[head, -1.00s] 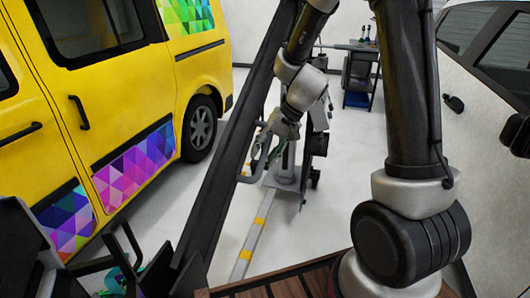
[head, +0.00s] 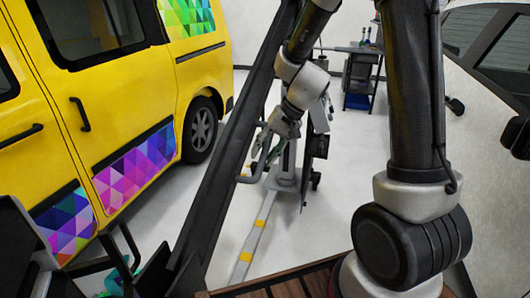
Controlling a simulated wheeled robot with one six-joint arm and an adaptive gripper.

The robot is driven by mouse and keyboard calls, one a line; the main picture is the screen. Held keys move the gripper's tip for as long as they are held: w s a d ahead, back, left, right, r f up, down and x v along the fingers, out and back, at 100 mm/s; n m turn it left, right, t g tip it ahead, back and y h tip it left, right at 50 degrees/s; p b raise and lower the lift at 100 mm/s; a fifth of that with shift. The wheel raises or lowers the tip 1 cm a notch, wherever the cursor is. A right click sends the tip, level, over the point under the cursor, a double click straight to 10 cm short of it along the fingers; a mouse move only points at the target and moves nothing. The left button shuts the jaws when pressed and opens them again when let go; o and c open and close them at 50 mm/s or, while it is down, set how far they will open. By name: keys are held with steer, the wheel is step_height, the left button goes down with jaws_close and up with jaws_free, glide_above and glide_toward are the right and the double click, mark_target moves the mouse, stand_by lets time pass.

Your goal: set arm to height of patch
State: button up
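The yellow van (head: 50,120) at the left carries vinyl patches of coloured triangles. One pink and purple patch (head: 136,168) is on the lower sliding door, and a blue and purple patch (head: 66,222) is on the lower front door. A green patch (head: 187,15) sits high by the rear window. My gripper (head: 262,152) hangs at the end of my arm, right of the van and apart from it, with its tip in the picture at about the height of the lower door patch. Its fingers are small and partly hidden, so their opening is unclear.
A dark slanted beam (head: 222,150) crosses between the van and my arm. A white car (head: 485,130) stands at the right. A workbench (head: 360,75) with bottles is at the back. A wheeled stand (head: 287,178) is behind my gripper.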

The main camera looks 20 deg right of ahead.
steer(key=v, duration=1.2)
steer(key=shift+d, duration=0.1)
steer(key=s+d+r+n+t+h, duration=0.1)
steer(key=s+d+r+h, duration=0.1)
steer(key=s, duration=0.5)
steer(key=s+d+r+n+t+h, duration=0.1)
steer(key=s+d+r+h, duration=0.1)
steer(key=s+d, duration=0.2)
steer(key=s+d+r+n+h, duration=0.1)
steer(key=s+d, duration=0.2)
steer(key=s, duration=0.7)
steer(key=shift+d+r+t+h, duration=0.3)
steer(key=shift+r+t+h, duration=0.1)
steer(key=shift+s, duration=0.1)
